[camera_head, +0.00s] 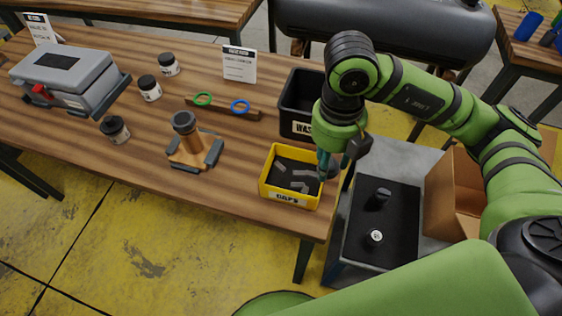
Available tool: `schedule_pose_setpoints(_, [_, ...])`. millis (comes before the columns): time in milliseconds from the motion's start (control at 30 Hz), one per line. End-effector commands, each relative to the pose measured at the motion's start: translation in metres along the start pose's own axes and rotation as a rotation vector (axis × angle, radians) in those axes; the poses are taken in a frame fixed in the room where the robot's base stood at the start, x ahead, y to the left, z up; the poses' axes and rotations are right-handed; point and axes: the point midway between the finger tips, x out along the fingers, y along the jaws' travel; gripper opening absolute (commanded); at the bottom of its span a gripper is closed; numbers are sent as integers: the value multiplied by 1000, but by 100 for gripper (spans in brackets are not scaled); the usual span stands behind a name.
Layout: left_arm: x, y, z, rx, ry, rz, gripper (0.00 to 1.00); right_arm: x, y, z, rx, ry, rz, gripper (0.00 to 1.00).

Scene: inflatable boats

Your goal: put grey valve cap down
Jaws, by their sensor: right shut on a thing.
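My right gripper (324,172) reaches down from the right arm to the right side of the yellow bin (290,198) marked CAPS. Its fingers are closed on the grey valve cap, which is small and mostly hidden by the fingers and wrist. Several grey pieces lie inside the bin on its dark floor. I cannot tell whether the held cap touches the bin. My left gripper is not in the view.
A black bin (297,126) marked WASTE stands behind the yellow bin. A wooden stand (188,160), a rack with green and blue rings (220,112), jars and a grey case (65,70) are to the left. A dark-topped cart (385,252) stands right of the table.

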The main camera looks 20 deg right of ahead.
Motion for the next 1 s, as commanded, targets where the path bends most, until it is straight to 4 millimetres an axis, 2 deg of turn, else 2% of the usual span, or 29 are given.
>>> schedule_pose_setpoints(300, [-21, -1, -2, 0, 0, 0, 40, 38, 60, 40, -2, 5, -1, 29])
schedule_pose_setpoints(467, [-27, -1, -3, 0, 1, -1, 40, 54, 82, 55, -3, 2, 0, 29])
schedule_pose_setpoints(667, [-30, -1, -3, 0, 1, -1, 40, 65, 89, 61, -3, 2, -2, 29])
schedule_pose_setpoints(833, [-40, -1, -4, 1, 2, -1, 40, 90, 89, 60, -2, 4, -3, 29])
schedule_pose_setpoints(1000, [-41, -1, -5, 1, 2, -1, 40, 101, 89, 61, -4, 0, -2, 29])
